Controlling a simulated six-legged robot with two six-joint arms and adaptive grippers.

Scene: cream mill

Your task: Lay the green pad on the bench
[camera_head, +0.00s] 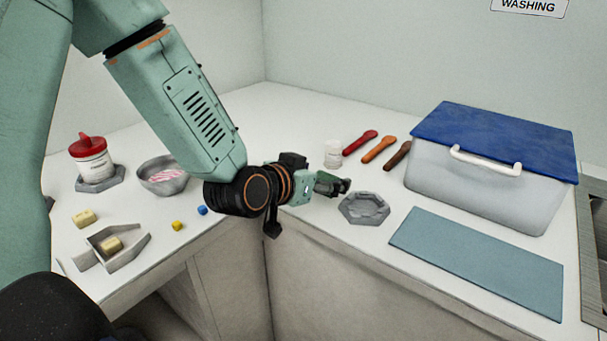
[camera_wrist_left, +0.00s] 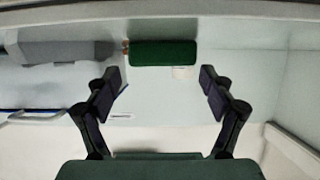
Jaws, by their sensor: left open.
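A dark green oblong (camera_wrist_left: 165,52), which looks like the green pad, shows in the left wrist view, beyond my fingers and near the top middle. I cannot make out the pad in the head view. My left gripper (camera_head: 338,185) hangs above the bench (camera_head: 300,125), near the inner corner and just behind a grey faceted dish. It also shows in the left wrist view (camera_wrist_left: 163,80), with its two fingers apart and nothing between them. The pad is not touched by the fingers. My right gripper does not show.
A blue-grey mat (camera_head: 480,262) lies at the right, before a blue-lidded box (camera_head: 480,185). The faceted dish (camera_head: 364,208), a small jar (camera_head: 333,154) and three spoons (camera_head: 379,150) are near the gripper. A red-topped jar (camera_head: 92,160), bowl (camera_head: 164,176) and scoop (camera_head: 128,254) stand left.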

